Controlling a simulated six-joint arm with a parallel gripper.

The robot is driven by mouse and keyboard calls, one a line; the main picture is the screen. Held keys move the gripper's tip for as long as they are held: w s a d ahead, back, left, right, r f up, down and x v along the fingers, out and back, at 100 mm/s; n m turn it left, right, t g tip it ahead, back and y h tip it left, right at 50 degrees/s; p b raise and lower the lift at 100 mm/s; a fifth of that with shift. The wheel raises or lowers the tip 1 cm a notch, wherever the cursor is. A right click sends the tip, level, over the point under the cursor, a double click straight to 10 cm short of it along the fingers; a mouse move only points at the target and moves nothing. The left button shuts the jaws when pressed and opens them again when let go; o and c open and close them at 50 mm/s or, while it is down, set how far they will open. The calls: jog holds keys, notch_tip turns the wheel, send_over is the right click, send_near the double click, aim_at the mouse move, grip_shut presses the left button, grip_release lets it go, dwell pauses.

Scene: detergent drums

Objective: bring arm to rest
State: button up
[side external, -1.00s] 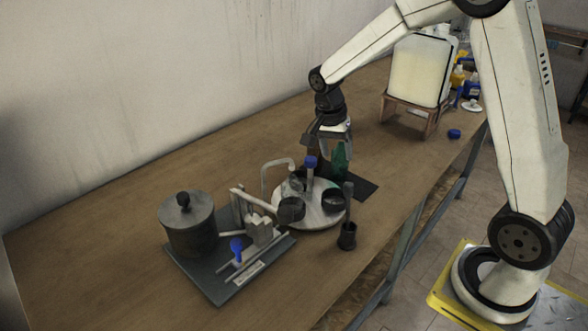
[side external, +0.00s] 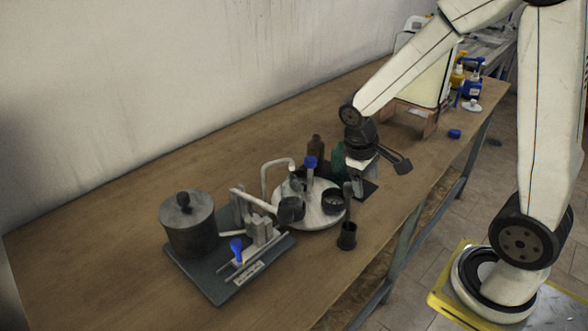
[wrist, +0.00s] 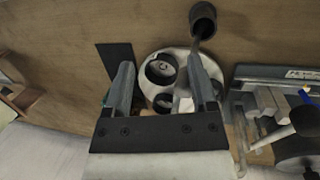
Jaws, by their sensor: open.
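My gripper (side external: 376,172) hangs over the workbench, above and right of the round white turntable and close to the green bottle (side external: 338,158). Its jaws are open. One dark finger sticks out to the right; the other is largely hidden. In the wrist view, the two fingers of my gripper (wrist: 162,70) are spread, with nothing held between them. The turntable (wrist: 178,55) with its dark cups shows beyond and between them.
A brown bottle (side external: 316,147) stands beside the green one, by a dark mat (side external: 367,189). The turntable (side external: 313,213) carries cups and a blue-capped tube. A dark holder (side external: 347,237) stands in front. A grey canister (side external: 188,222) is left.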

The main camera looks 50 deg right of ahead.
jog(key=s+a+t+y, duration=0.1)
jog(key=a+t+y, duration=0.1)
jog(key=a+t, duration=0.2)
jog(key=shift+s+a+f, duration=0.15)
jog(key=shift+s+a, duration=0.25)
jog(key=shift+a, duration=1.3)
